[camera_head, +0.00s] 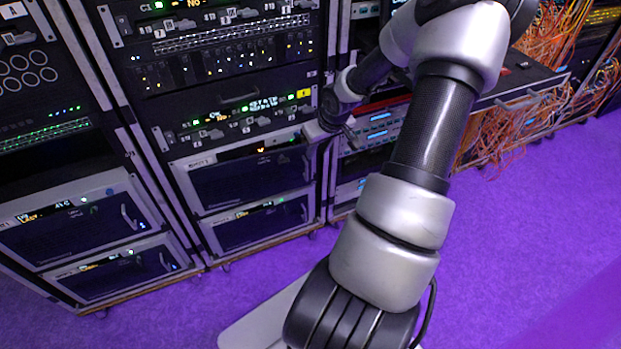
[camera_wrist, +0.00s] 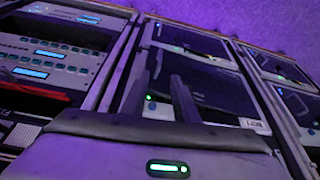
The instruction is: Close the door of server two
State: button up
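In the head view, the middle rack holds an upper grey-framed server front (camera_head: 245,180) and a lower one (camera_head: 262,222), both with dark panels. I cannot read which is server two. The upper one's top edge stands out from the rack, but whether its door is ajar is unclear. My gripper (camera_head: 326,130) is at that front's upper right corner. In the wrist view, which is upside down, my gripper (camera_wrist: 158,98) has its two dark fingers apart with nothing seen between them. They overlap the framed, labelled front (camera_wrist: 215,85); contact cannot be told.
The left rack (camera_head: 90,225) has two similar fronts low down. Several lit equipment panels fill the middle rack above. A rack with blue displays (camera_head: 378,135) stands right of my gripper. Orange cables (camera_head: 490,140) hang farther right. Purple floor (camera_head: 530,220) is clear at the right.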

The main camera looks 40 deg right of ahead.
aim_at(307, 171)
jog(key=b+x, duration=0.5)
jog(key=x, duration=1.2)
jog(key=shift+w+f+b, duration=0.1)
jog(key=shift+w+b, duration=0.05)
jog(key=shift+b, duration=0.15)
grip_shut()
jog(key=shift+d, duration=0.1)
dwell(0.5)
